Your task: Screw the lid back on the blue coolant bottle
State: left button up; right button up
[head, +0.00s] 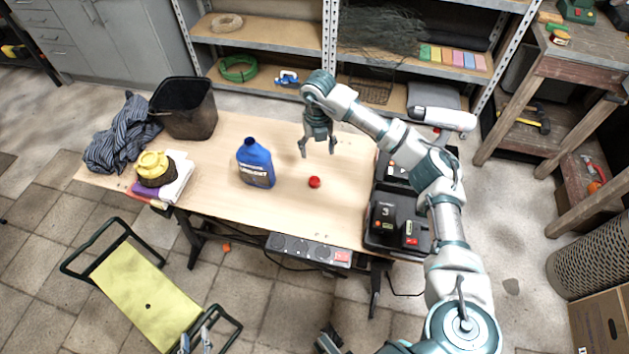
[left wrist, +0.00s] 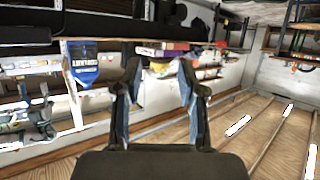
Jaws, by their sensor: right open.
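The blue coolant bottle (head: 256,167) stands upright on the wooden table, left of its middle, with a dark label on its front. A small red lid (head: 314,182) lies on the table to the right of the bottle. My right gripper (head: 318,150) is open and empty, fingers pointing down, above the table behind the lid. My left gripper (head: 197,338) is low at the bottom edge of the head view, away from the table. In the left wrist view my left gripper (left wrist: 158,75) is open with nothing between its fingers.
The tabletop around the lid is clear.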

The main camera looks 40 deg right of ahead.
jog(key=b, duration=0.2)
send_over(315, 180)
notch_tip(315, 180, down, 9)
jog(key=shift+s+d+r, duration=0.1)
jog(key=shift+d+f, duration=0.25)
jog(key=shift+f, duration=0.25)
pick_arm(q)
notch_tip(315, 180, up, 6)
jog(key=w+d+t+h, duration=0.1)
jog(key=w+t, duration=0.1)
jog(key=t, duration=0.3)
jog(key=shift+d+h, duration=0.3)
jog(key=shift+a+r, duration=0.1)
pick_arm(e)
jog(key=shift+a+r, duration=0.1)
jog(key=shift+a, duration=0.05)
